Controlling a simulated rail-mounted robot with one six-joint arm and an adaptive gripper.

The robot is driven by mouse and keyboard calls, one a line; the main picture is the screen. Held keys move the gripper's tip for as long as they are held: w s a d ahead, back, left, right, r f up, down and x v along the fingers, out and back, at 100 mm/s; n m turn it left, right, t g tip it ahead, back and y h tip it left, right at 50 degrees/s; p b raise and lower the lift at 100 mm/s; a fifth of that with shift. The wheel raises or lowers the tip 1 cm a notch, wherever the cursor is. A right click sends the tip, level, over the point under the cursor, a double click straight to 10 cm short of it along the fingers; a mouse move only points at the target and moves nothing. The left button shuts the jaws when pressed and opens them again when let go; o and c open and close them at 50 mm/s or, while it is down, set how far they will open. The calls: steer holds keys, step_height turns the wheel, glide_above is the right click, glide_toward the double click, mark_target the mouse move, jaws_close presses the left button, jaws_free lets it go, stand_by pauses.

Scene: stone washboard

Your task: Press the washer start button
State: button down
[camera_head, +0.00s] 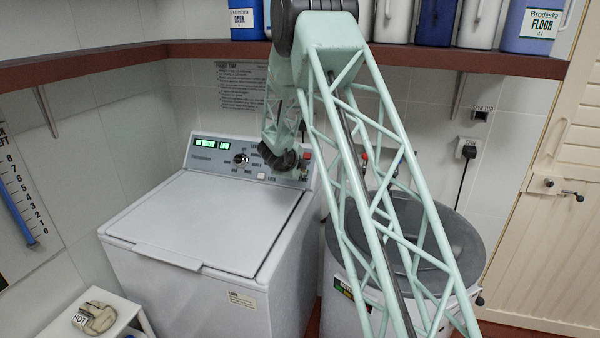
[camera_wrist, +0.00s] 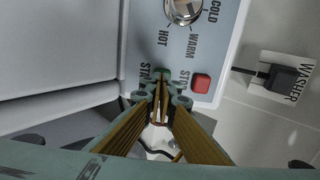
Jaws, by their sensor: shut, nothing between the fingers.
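The white top-loading washer (camera_head: 205,225) stands at centre left in the head view, lid closed. Its grey control panel (camera_head: 212,157) has green lit displays and a knob (camera_head: 241,160). In the wrist view, a red button (camera_wrist: 201,83) sits by a partly covered label starting "STO". A label starting "STA" shows left of my gripper (camera_wrist: 161,82). My gripper is shut and empty, its tips over the panel between these labels. The start button is not visible; the fingertips may hide it. I cannot tell whether they touch the panel. My arm hides part of the panel's right end in the head view.
A round tub with a grey lid (camera_head: 455,235) stands right of the washer, partly behind my arm. A brown shelf (camera_head: 130,52) with several bottles runs above. A plug (camera_wrist: 280,77) sits in a wall socket labelled "WASHER". A small white stool (camera_head: 120,308) is at lower left.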

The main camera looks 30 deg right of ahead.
steer(key=shift+w+d+f, duration=0.2)
steer(key=shift+w, duration=0.05)
stand_by(0.3)
steer(key=shift+x, duration=0.8)
steer(key=shift+a+r, duration=0.1)
steer(key=shift+s+a+r, duration=0.35)
steer(key=shift+s+r, duration=0.1)
steer(key=shift+r, duration=0.05)
steer(key=p+v, duration=0.1)
steer(key=v, duration=1.1)
steer(key=shift+a, duration=0.2)
steer(key=shift+s, duration=0.15)
